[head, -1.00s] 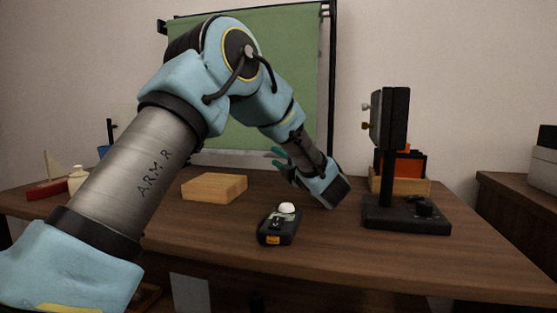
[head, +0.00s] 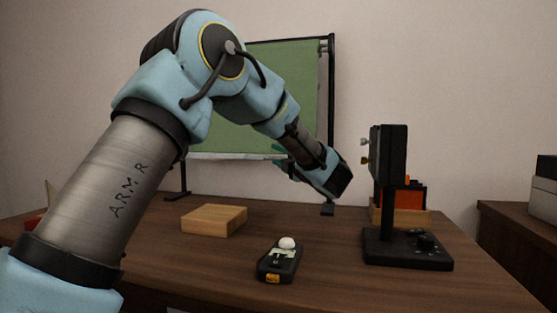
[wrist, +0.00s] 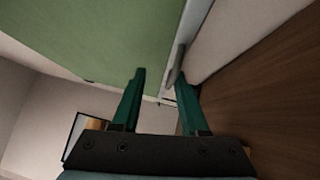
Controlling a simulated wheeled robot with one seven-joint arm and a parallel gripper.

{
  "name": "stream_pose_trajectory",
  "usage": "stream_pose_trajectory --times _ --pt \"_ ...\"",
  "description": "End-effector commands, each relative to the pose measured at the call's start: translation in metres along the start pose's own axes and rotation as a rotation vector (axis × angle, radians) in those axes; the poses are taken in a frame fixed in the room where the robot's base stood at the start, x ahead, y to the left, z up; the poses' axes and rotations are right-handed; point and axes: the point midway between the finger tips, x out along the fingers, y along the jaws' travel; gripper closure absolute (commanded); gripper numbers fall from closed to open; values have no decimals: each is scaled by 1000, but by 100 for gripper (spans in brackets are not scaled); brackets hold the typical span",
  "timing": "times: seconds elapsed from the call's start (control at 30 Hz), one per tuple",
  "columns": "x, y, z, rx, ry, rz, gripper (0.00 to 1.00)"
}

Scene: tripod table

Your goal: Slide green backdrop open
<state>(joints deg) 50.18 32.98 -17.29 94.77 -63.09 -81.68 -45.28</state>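The green backdrop (head: 288,85) hangs in a black frame (head: 332,100) at the back of the table. My arm hides its left part. A narrow pale strip shows between its right edge and the right post. In the wrist view the green backdrop (wrist: 90,35) fills the upper left, with a grey bar-like handle (wrist: 176,65) along its pale edge. My gripper (wrist: 160,73) is open, its two teal fingers apart. The handle is close to the right fingertip; I cannot tell whether they touch. In the head view my arm mostly hides the gripper, with a bit of teal finger showing.
A wooden block (head: 213,220) and a dark handheld device with a white knob (head: 280,262) lie on the table (head: 200,265). A black stand (head: 390,190) is at the right, with an orange-and-black item (head: 410,193) behind it. Bare tabletop lies between them.

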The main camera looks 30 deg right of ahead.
Motion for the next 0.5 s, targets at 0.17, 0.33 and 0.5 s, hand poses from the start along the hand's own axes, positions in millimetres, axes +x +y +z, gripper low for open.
stream_pose_trajectory --times 0.17,0.33,0.5 --pt "-4 0 1 -2 -1 1 61" --pt "-16 0 0 -1 -1 2 61" --pt "-27 -1 0 0 -1 1 61"
